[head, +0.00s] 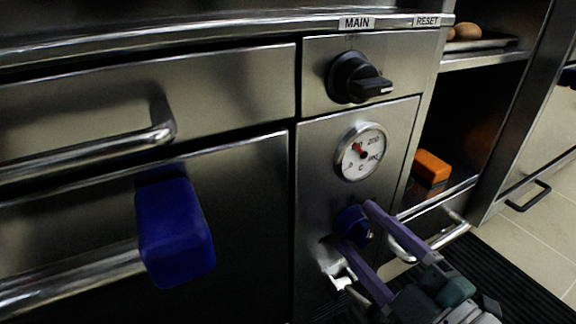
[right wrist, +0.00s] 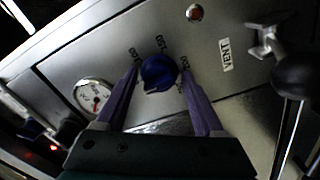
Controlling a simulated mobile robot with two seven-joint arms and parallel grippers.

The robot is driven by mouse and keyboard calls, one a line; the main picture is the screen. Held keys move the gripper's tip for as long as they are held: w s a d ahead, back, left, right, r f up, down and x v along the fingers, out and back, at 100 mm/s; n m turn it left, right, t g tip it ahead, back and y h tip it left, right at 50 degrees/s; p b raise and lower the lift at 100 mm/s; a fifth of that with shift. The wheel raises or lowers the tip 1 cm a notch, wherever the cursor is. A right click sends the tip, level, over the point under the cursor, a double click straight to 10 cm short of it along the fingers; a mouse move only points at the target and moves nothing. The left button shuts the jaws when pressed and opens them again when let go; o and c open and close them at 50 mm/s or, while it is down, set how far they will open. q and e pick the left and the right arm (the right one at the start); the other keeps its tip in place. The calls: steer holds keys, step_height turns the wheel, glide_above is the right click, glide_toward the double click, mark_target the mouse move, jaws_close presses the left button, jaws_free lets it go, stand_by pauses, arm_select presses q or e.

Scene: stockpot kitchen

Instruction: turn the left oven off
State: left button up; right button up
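The oven's blue knob (head: 354,222) sits on the steel control panel, below a round temperature gauge (head: 361,152). My right gripper (head: 364,236) reaches in from the lower right, its purple fingers on either side of the blue knob. In the right wrist view, the blue knob (right wrist: 158,72) lies between the two fingertips (right wrist: 159,76), with printed numbers around it. The fingers look spread around it, with narrow gaps; firm contact is not visible. A black knob (head: 355,78) sits higher on the panel, under the MAIN label. My left gripper is not in view.
A blue rounded block (head: 175,230) is at the oven door handle (head: 80,280) on the left. A drawer handle (head: 90,150) juts out above it. A metal latch (right wrist: 266,40) is beside the VENT label (right wrist: 225,55). An orange object (head: 430,170) sits in the right shelf.

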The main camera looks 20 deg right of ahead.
steer(key=shift+o, duration=0.6)
steer(key=shift+s+r, duration=0.1)
steer(key=shift+s, duration=0.25)
steer(key=s+p, duration=0.3)
steer(key=s, duration=0.6)
steer(key=shift+d, duration=0.4)
steer(key=shift+s, duration=0.1)
